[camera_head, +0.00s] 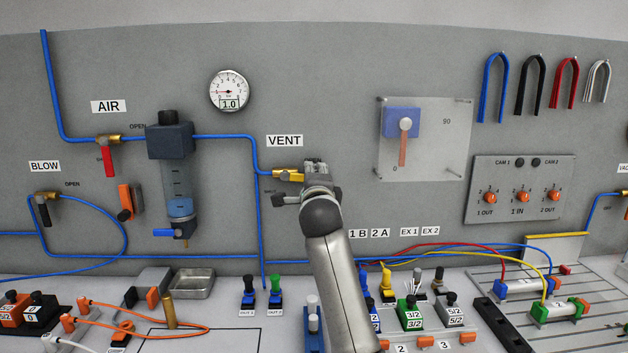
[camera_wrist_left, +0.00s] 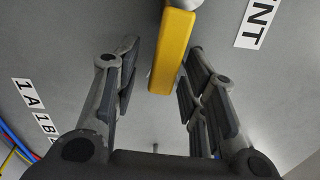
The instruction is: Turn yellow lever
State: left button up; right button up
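The yellow lever (camera_head: 287,176) sits on the wall at the valve under the VENT label (camera_head: 284,141). Its right part is hidden behind my left gripper (camera_head: 295,187) in the head view. In the left wrist view the yellow lever (camera_wrist_left: 174,50) reaches down from the top between the two fingers of my left gripper (camera_wrist_left: 160,75). The fingers are spread, with a clear gap on the left side and the right finger close to the lever. I cannot tell whether that finger touches it. My right gripper is not in view.
Blue tubing (camera_head: 257,215) runs down the wall left of the valve. A clear plate with a blue block (camera_head: 402,122) and an orange pointer is right of my gripper. A red AIR lever (camera_head: 108,160) is at left. Coloured valves (camera_head: 409,316) crowd the bench below.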

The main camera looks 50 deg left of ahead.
pick_arm(q)
jog(key=shift+s, duration=0.1)
jog(key=v, duration=0.7)
jog(key=shift+d, duration=0.2)
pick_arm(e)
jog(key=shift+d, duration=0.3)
